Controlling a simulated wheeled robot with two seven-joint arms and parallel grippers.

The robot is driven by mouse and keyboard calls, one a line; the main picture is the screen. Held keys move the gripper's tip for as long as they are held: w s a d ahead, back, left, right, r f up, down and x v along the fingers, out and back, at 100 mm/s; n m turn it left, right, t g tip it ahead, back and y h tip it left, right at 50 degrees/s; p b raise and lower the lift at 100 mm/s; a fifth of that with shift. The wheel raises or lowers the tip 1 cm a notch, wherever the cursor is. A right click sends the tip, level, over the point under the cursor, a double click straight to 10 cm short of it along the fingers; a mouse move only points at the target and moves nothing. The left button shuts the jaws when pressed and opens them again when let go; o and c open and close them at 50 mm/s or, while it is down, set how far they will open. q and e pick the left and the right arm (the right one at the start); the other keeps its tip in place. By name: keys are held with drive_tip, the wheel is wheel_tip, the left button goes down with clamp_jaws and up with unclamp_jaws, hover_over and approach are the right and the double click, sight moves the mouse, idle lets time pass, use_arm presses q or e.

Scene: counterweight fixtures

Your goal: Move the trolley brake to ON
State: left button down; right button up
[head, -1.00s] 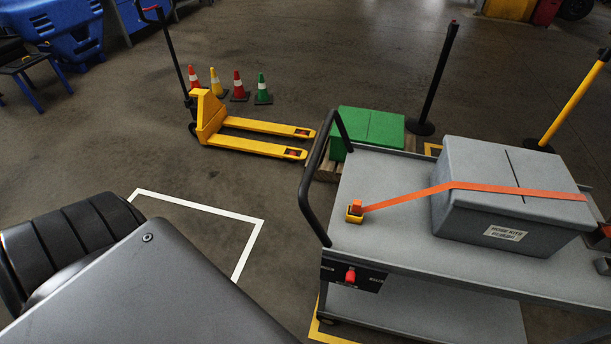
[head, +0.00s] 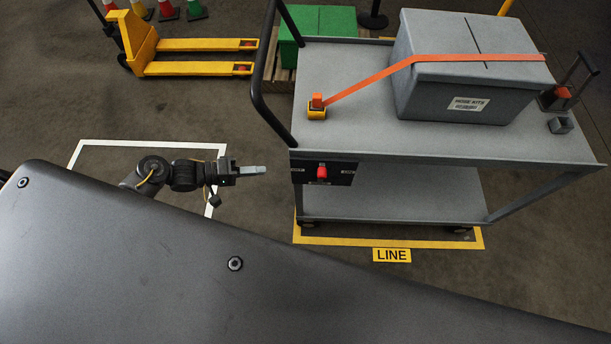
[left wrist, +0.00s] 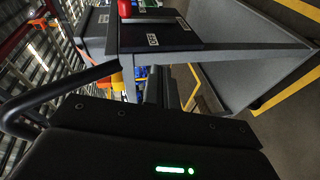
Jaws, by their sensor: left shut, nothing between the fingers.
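The grey trolley (head: 455,142) carries a dark panel (head: 342,172) on its near left end. A red brake knob (head: 322,172) sits on this panel. My right gripper is not in view.
A black push handle (head: 262,85) rises at the trolley's left end. A grey box (head: 465,92) is strapped on top by an orange strap (head: 378,77). A yellow pallet truck (head: 145,50) stands back left. Yellow floor lines (head: 350,240) border the trolley.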

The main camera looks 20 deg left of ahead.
use_arm(q)
wheel_tip(320, 180, up, 6)
drive_tip(key=s+d+g+h, duration=0.1)
drive_tip(key=s+g+h, duration=0.1)
drive_tip(key=s+g, duration=0.1)
drive_tip(key=p+x, duration=0.1)
drive_tip(key=x, duration=1.3)
drive_tip(key=shift+w+p, duration=0.35)
drive_tip(key=shift+w, duration=0.05)
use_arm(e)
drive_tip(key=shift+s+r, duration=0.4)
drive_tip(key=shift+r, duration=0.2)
